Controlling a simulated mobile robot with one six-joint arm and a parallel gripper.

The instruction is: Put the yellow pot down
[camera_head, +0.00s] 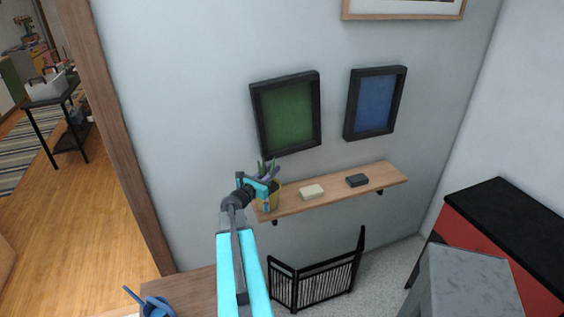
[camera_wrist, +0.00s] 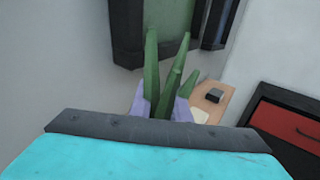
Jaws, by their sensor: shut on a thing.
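The yellow pot (camera_head: 274,200) holds a plant with several upright green leaves (camera_wrist: 168,78). In the head view it is at the left end of the wooden wall shelf (camera_head: 335,191). My gripper (camera_head: 264,190) is at the pot, shut on it. I cannot tell whether the pot's base touches the shelf or hangs just in front of it. In the wrist view my gripper's cyan and dark body covers the lower part, hiding the pot itself.
A cream block (camera_head: 311,192) and a black block (camera_head: 357,180) lie on the shelf to the right of the pot. Bare shelf lies between and beyond them. Green (camera_head: 288,113) and blue (camera_head: 375,103) framed panels hang above. A black folding screen (camera_head: 318,281) stands below.

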